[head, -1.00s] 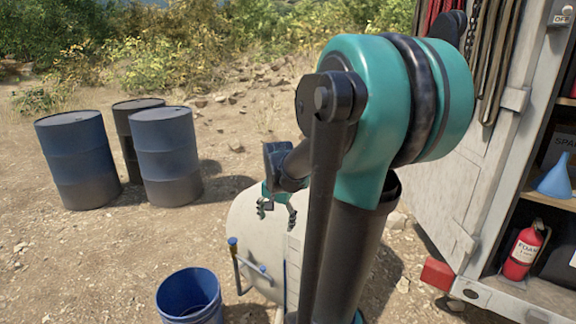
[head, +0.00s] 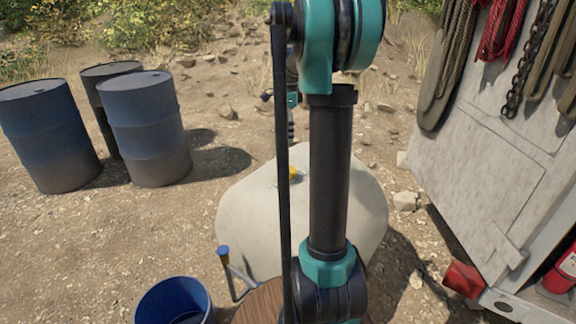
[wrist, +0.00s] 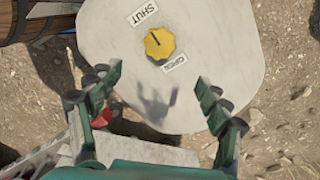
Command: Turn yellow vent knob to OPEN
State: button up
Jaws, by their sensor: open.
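The yellow vent knob (wrist: 160,43) is a scalloped disc on top of the pale tank (wrist: 225,40). A dark pointer line on it points toward the SHUT label (wrist: 144,12); the OPEN label (wrist: 175,62) is on the other side. My gripper (wrist: 158,80) is open and empty, apart from the knob, with its fingers spread below the knob in the wrist view. In the head view the knob (head: 295,173) is partly hidden by my arm, and the gripper is mostly hidden behind my arm's rod.
Several dark blue drums (head: 145,125) stand at the left. A wooden round top (head: 260,303) is close to my arm. A grey truck door (head: 480,150) with hanging ropes and chains stands at the right.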

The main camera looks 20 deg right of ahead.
aim_at(288, 170)
notch_tip(288, 170, down, 16)
jog(key=shift+r, duration=0.25)
jog(key=shift+s, duration=0.1)
jog(key=c, duration=1.2)
jog(key=shift+o, duration=0.2)
